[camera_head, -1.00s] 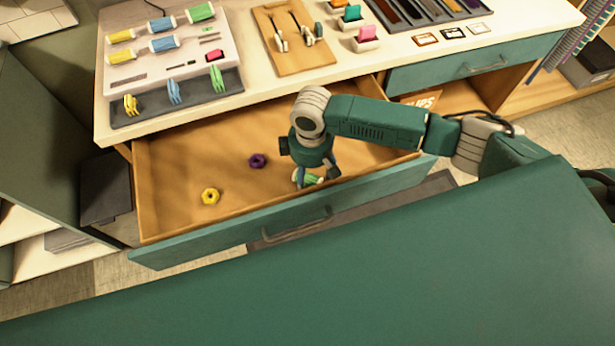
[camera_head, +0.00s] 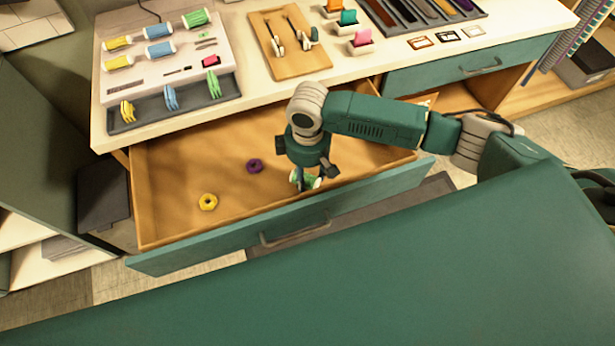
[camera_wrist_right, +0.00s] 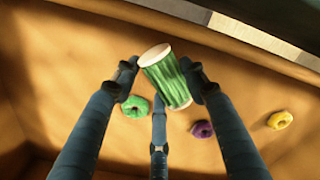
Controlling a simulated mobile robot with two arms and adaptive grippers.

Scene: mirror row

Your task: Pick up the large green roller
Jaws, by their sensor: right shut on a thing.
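The large green roller (camera_wrist_right: 167,78), a ribbed green cylinder with pale end discs, is between the fingers of my right gripper (camera_wrist_right: 160,92) in the right wrist view. The fingers are shut on it, and it sits tilted, with one pale end toward the top. In the head view the roller (camera_head: 311,182) shows partly under my right gripper (camera_head: 304,180), inside the open drawer near its front wall. The gripper hides part of it there. It seems slightly above the drawer floor, but the gap is hard to judge. My left gripper is not in view.
The open drawer (camera_head: 180,170) also holds a yellow ring (camera_head: 208,202), a purple ring (camera_head: 254,166) and a green ring (camera_wrist_right: 135,106). The drawer's left part is mostly clear.

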